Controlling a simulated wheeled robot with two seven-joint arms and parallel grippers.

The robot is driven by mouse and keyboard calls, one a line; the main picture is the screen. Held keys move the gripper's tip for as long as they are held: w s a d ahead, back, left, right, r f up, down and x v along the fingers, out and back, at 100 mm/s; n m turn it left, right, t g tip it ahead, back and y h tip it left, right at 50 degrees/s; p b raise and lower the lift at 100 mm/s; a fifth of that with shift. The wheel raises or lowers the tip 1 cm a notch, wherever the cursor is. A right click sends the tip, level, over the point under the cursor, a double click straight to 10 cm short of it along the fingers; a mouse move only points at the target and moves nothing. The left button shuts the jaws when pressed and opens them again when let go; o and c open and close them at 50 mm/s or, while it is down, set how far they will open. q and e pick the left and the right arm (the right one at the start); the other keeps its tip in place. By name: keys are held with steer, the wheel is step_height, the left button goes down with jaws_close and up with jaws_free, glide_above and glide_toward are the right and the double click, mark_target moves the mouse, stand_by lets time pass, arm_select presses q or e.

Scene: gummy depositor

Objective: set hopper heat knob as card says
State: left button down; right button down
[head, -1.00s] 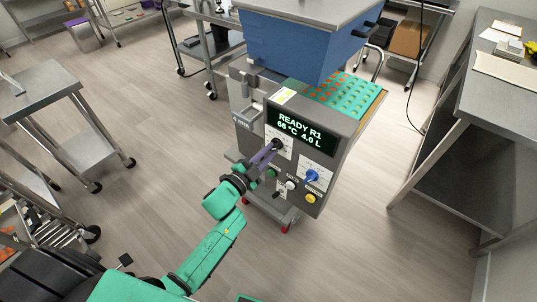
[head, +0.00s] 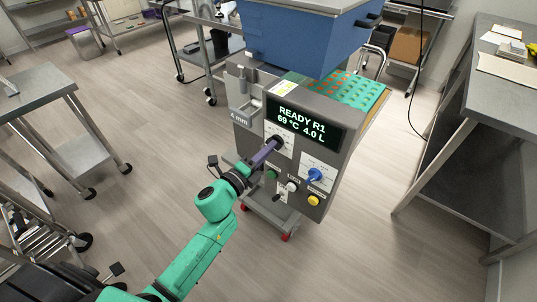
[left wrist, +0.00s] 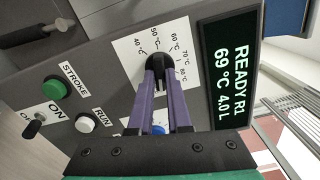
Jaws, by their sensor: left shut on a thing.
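The depositor's black heat knob (left wrist: 156,62) sits on a white dial plate marked in °C, from 40 to 80. My left gripper (left wrist: 160,76) is shut on this knob, with its purple fingers on either side. In the head view my left gripper (head: 270,149) reaches the knob (head: 277,141) from the lower left. The display (head: 302,123) reads READY R1, 69 °C, 4.0 L. The knob's pointer is hidden by the fingers. My right gripper is out of view.
A blue knob (head: 315,174) is right of and below the heat knob. Green (head: 271,174), white (head: 292,187) and yellow (head: 313,201) buttons and a toggle switch (left wrist: 34,127) are lower down. A blue hopper (head: 302,42) overhangs the panel. Steel tables stand either side.

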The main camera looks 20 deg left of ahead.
arm_select(q)
steer(key=m+b, duration=0.1)
steer(key=m, duration=0.2)
steer(key=shift+f+b, duration=0.25)
steer(key=shift+b, duration=0.1)
steer(key=shift+r+m, duration=0.1)
steer(key=shift+m, duration=0.3)
steer(key=c, duration=0.9)
jaws_free()
steer(key=shift+a+r, duration=0.1)
steer(key=shift+o, duration=0.2)
steer(key=shift+s, duration=0.1)
